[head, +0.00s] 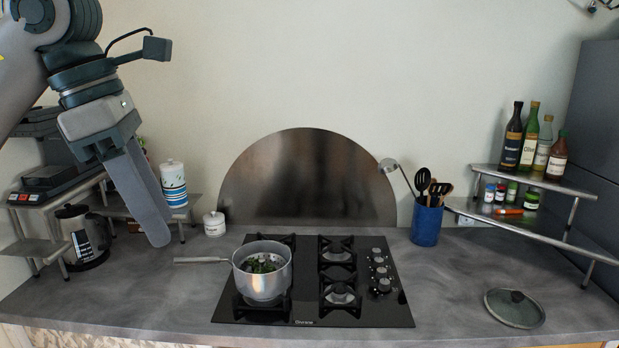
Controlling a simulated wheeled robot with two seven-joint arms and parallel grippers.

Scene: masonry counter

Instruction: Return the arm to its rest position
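My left arm comes in from the upper left, and its gripper (156,238) points down over the left part of the counter, left of the pot. The fingers overlap from this angle, so I cannot tell whether they are open or shut. Nothing shows hanging from them. A metal pot (262,285) with dark green leafy contents sits uncovered on a left burner of the black cooktop (375,318), its handle pointing left. My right gripper is not in view.
A glass lid (515,308) lies on the counter (450,290) at right. Bottles (513,138) and jars fill the right corner shelf (545,182). A kettle (84,236), a scale (47,180) and a white jar (214,224) are at left.

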